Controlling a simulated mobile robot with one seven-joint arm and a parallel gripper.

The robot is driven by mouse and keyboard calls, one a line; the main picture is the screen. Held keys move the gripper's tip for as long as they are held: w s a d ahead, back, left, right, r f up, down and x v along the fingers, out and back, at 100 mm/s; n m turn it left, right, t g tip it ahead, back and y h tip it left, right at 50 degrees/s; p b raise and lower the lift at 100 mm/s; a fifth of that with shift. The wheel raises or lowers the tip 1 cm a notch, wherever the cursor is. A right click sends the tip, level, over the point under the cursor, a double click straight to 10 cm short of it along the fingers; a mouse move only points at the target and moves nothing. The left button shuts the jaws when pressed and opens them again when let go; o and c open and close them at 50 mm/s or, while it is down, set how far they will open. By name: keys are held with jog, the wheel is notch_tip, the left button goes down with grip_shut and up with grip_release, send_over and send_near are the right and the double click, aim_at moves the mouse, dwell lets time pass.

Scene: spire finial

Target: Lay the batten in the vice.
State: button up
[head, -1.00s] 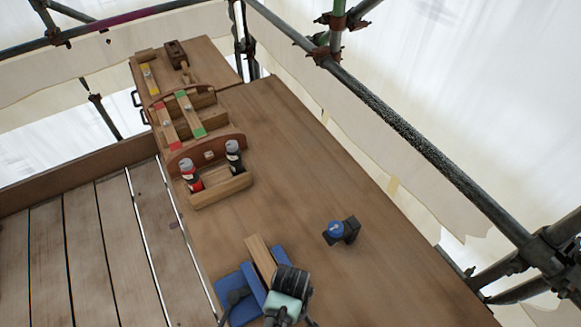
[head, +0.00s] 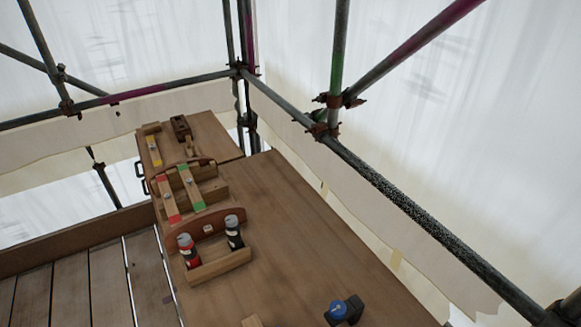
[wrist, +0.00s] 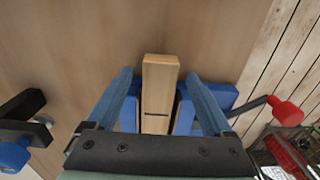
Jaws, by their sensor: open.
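The batten (wrist: 158,85), a pale wooden strip with a dark line across it, lies between the blue jaws of the vice (wrist: 221,95) in the wrist view. My gripper (wrist: 159,78) is open, with one blue-grey finger on each side of the batten and a visible gap to it. The batten's near part is hidden behind my gripper's body. I cannot tell whether the batten rests on the vice's bottom. The vice handle ends in a red knob (wrist: 285,111).
A black clamp-like block with a blue knob (head: 341,309) stands on the bench (head: 300,235). A wooden rack (head: 220,267) holds a red bottle (head: 188,251) and a black bottle (head: 234,232). Colour-marked strips (head: 190,187) lie behind. Scaffold tubes (head: 400,205) border the bench.

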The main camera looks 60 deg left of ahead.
notch_tip(320, 180, up, 10)
jog(key=shift+r, duration=0.15)
dwell(0.3)
